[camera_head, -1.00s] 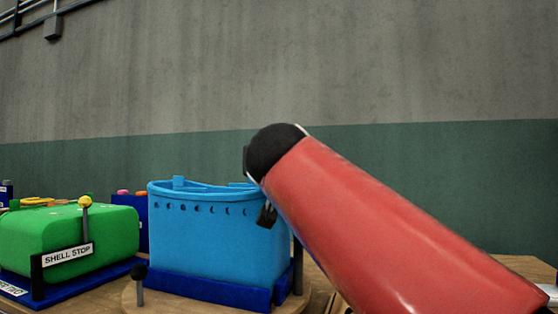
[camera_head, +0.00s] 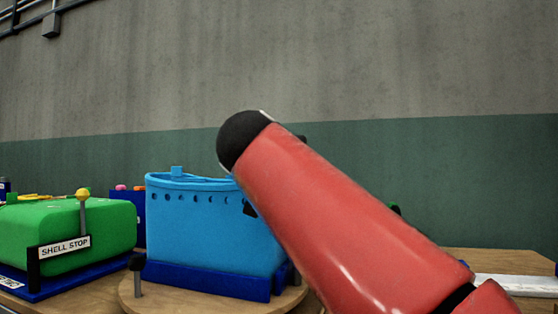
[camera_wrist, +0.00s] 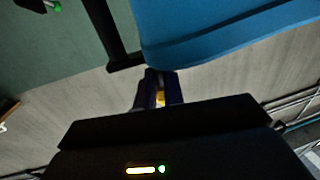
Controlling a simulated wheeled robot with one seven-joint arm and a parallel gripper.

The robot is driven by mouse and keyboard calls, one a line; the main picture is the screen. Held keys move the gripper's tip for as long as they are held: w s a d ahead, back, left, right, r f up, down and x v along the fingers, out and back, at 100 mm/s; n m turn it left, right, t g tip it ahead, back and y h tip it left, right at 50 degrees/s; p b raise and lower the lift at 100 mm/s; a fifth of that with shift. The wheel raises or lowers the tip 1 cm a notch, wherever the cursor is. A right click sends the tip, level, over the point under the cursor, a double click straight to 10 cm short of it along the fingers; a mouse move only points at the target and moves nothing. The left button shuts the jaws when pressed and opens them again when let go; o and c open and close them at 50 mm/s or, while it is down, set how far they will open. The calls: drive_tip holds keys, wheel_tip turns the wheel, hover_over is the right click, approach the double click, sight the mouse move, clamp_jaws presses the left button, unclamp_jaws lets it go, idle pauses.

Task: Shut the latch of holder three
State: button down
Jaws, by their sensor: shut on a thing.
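A light blue boat-shaped hull (camera_head: 205,225) stands upright in a dark blue base (camera_head: 205,280) on a round wooden board. No holder number is legible on it. My red arm covers its right side and hides most of my gripper in the head view. In the wrist view, my gripper (camera_wrist: 157,80) is at the hull's edge, with its fingers close together. A black L-shaped bar (camera_wrist: 108,35), which looks like the latch, reaches the fingertips along the hull (camera_wrist: 220,30). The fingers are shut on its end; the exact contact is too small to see.
To the left is a green block (camera_head: 70,230) with a yellow-knobbed lever (camera_head: 83,210) and a "SHELL STOP" plate (camera_head: 65,247). A black-topped peg (camera_head: 137,275) stands at the board's front left. Dark blue units are behind.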

drive_tip(key=shift+s+r, duration=0.3)
drive_tip(key=shift+r, duration=0.4)
drive_tip(key=c, duration=1.6)
unclamp_jaws()
drive_tip(key=shift+a, duration=0.15)
drive_tip(key=shift+o, duration=0.4)
drive_tip(key=shift+s, duration=0.1)
drive_tip(key=shift+f, duration=0.2)
drive_tip(key=b+v, duration=0.1)
drive_tip(key=v, duration=0.6)
drive_tip(key=shift+s, duration=0.25)
drive_tip(key=shift+s+f, duration=0.1)
